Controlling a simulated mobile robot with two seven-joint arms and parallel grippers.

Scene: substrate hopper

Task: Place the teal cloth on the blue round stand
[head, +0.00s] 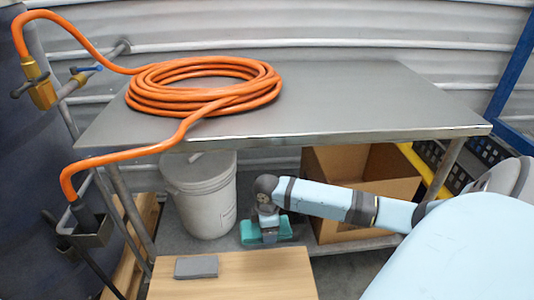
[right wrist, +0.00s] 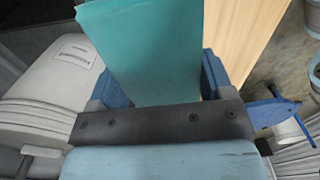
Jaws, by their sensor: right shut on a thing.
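The teal cloth (head: 283,231) looks like a flat folded pad in the head view. It is beside the far edge of the small wooden table, in front of the grey bucket and cardboard box. My right gripper (head: 267,223) reaches in from the right and is shut on the cloth. In the right wrist view the cloth (right wrist: 150,40) sits between the blue fingers of my right gripper (right wrist: 160,78) and extends beyond them. I cannot make out a blue round stand in either view. My left gripper is not in view.
A grey block (head: 196,267) lies on the wooden table (head: 255,280). A metal workbench (head: 350,95) carries a coiled orange hose (head: 205,88) above my right forearm. Below it are a grey bucket (head: 203,200) and a cardboard box (head: 340,165). The wooden tabletop's right part is clear.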

